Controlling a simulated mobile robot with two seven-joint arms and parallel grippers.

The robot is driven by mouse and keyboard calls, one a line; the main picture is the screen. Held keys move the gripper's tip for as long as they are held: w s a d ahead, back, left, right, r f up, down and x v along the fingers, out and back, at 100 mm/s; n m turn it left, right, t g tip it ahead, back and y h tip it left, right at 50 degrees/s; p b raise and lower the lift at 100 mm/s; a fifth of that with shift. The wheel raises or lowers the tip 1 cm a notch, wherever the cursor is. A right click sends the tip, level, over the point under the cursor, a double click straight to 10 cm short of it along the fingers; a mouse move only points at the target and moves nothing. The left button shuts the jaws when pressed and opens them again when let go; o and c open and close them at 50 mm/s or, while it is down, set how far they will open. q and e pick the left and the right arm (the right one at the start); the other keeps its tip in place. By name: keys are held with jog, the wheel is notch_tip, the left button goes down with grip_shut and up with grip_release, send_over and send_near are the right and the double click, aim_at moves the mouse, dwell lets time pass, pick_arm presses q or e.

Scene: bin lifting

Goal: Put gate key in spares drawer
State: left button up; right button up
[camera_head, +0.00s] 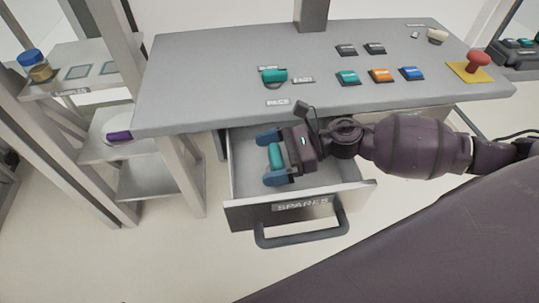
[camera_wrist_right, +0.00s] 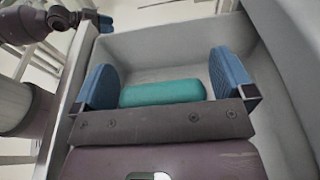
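A teal rounded bar, apparently the gate key (camera_head: 276,156), is inside the open spares drawer (camera_head: 240,213). My right gripper (camera_head: 275,158) reaches down into the drawer with its blue fingers wide apart, one at each end of the bar. In the right wrist view, the bar (camera_wrist_right: 162,93) lies between the fingers (camera_wrist_right: 165,85), with a narrow gap seeming to show at its right end. Whether the bar rests on the drawer floor is hidden by the gripper. My left gripper (camera_wrist_right: 105,22) shows small at the top of the right wrist view.
The grey console (camera_head: 210,85) overhangs the drawer. It carries a teal knob (camera_head: 274,75), several coloured buttons and a red mushroom button (camera_head: 478,62). The drawer's dark handle (camera_head: 300,237) sticks out in front. Shelves with a jar (camera_head: 35,68) stand left.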

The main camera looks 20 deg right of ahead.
jog(key=shift+r, duration=0.1)
jog(key=shift+d+r, duration=0.1)
jog(key=shift+d, duration=0.05)
pick_arm(q)
jog(key=shift+w+f+b, duration=0.1)
jog(key=shift+w+b, duration=0.15)
jog(key=shift+b, duration=0.05)
pick_arm(e)
jog(key=v, duration=0.7)
pick_arm(q)
jog(key=shift+s+f, duration=0.2)
jog(key=shift+s, duration=0.1)
pick_arm(e)
jog(key=shift+d, duration=0.1)
